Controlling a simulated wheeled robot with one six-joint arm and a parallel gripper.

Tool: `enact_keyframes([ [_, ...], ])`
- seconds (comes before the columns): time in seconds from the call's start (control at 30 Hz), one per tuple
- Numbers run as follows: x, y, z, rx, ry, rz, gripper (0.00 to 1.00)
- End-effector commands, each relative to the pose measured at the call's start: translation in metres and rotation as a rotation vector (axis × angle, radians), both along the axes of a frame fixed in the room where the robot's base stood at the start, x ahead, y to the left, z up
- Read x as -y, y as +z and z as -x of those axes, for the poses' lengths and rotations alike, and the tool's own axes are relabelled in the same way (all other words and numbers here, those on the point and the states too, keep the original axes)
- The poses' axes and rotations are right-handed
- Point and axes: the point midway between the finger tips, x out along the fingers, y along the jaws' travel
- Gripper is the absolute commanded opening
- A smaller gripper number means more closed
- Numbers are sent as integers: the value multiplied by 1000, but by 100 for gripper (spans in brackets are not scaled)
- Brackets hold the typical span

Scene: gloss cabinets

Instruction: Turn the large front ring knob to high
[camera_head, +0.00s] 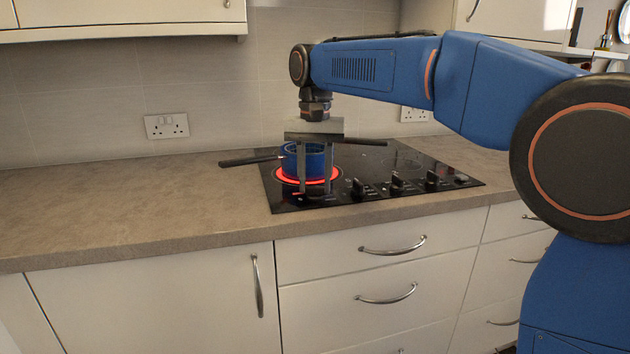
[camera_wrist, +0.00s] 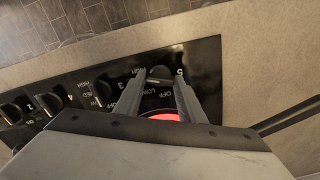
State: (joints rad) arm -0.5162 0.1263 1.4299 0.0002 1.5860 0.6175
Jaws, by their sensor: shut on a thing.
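The black hob (camera_head: 385,165) is set in the worktop, with a row of black knobs along its front edge. My gripper (camera_head: 315,192) points straight down at the front left of the hob. In the wrist view its two fingers (camera_wrist: 158,82) stand on either side of the end knob (camera_wrist: 160,73), shut on it. OFF and LOW marks and a 5 show beside this knob; its exact setting cannot be told. A ring (camera_head: 284,178) glows red under a blue pot (camera_head: 291,160), and red also shows between the fingers in the wrist view.
The pot stands just behind my fingers, its dark handle (camera_head: 248,161) reaching left over the worktop. Another dark handle (camera_head: 368,142) shows to the right. Neighbouring knobs (camera_head: 358,188) stand to the right. The worktop (camera_head: 130,205) at left is clear.

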Motion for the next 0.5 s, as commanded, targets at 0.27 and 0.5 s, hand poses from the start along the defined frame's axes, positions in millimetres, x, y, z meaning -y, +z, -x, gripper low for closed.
enact_keyframes([
  [0.27, 0, 1, -1, 3, -119, -1, 14],
  [0.5, 0, 1, -1, 3, -155, -2, 14],
])
